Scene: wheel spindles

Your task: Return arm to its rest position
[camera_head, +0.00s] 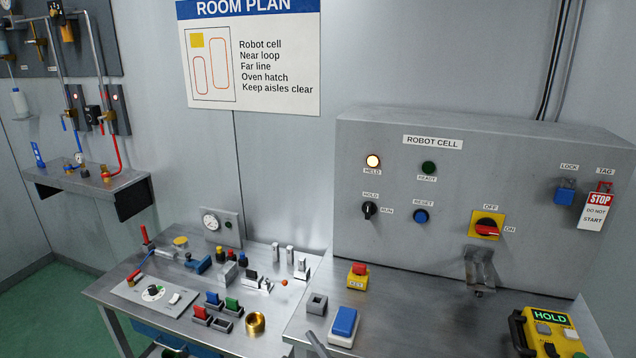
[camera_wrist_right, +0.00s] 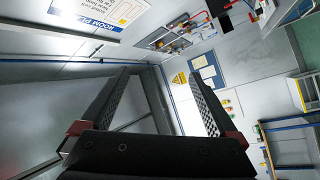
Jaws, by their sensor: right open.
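My right gripper (camera_wrist_right: 158,76) shows in the right wrist view, with its two dark, ridged fingers spread apart. Nothing is between them, and the space around the fingertips looks clear. The wrist view is tilted, with walls and wall fittings behind the fingers. Neither gripper can be made out in the head view, and my left gripper is in no view.
A grey ROBOT CELL panel (camera_head: 452,215) stands at the right, with a yellow HOLD pendant (camera_head: 552,333) before it. A steel bench (camera_head: 180,325) carries several small fixtures. A ROOM PLAN sign (camera_head: 275,75) hangs behind. Green floor (camera_head: 50,300) is clear at the left.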

